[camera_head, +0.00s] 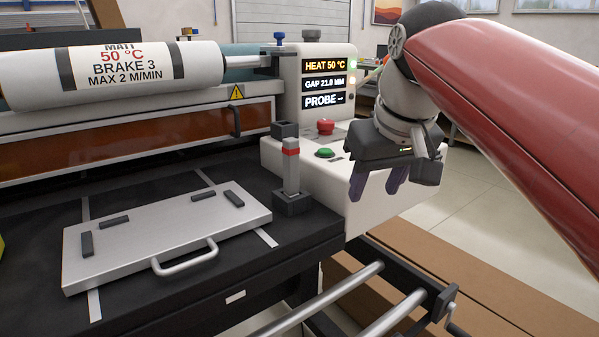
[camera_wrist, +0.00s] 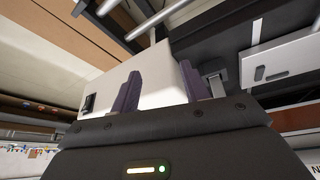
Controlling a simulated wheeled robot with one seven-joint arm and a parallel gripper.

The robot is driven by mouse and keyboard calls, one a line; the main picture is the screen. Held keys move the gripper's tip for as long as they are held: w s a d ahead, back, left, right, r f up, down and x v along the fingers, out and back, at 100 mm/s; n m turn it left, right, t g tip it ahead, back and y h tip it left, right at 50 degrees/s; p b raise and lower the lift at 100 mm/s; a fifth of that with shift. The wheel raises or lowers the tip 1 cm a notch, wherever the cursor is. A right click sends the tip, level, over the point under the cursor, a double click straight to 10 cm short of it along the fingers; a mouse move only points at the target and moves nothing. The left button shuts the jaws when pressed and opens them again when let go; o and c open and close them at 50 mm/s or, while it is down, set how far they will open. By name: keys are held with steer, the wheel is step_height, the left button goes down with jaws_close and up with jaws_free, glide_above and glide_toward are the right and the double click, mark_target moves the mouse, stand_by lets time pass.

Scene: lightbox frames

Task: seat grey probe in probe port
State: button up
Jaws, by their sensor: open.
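The grey probe (camera_head: 291,172) stands upright in a dark square holder (camera_head: 292,204) at the right edge of the black bench, with a red band near its top. A dark block (camera_head: 284,130) on the white console behind it may be the probe port; its opening cannot be made out. My gripper (camera_head: 376,184) is open and empty, with purple fingers pointing down, to the right of the probe and apart from it. In the wrist view the fingers (camera_wrist: 158,88) stand apart over the white console, with nothing between them.
The white console (camera_head: 345,170) carries a red knob (camera_head: 325,126), a green button (camera_head: 324,152) and a display reading "PROBE --" (camera_head: 324,100). A silver plate with a handle (camera_head: 165,235) lies on the bench. Metal rails (camera_head: 345,295) stick out at the front right.

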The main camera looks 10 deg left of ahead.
mark_target(295, 156)
steer(key=shift+w+a+r+n+g+y, duration=0.25)
steer(key=shift+w+a+r+n, duration=0.5)
steer(key=shift+a, duration=1.4)
steer(key=shift+w+a+r+n+g+y, duration=0.25)
steer(key=shift+w+a+r+n, duration=0.45)
steer(key=shift+a, duration=1.4)
steer(key=shift+w+a+r+n+g+y, duration=0.2)
steer(key=shift+w+a+r+n+g, duration=0.5)
steer(key=shift+a, duration=1.45)
steer(key=shift+t, duration=0.5)
steer(key=b+x, duration=0.1)
steer(key=x, duration=0.3)
steer(key=shift+d+f, duration=0.1)
steer(key=shift+f, duration=0.3)
jaws_close()
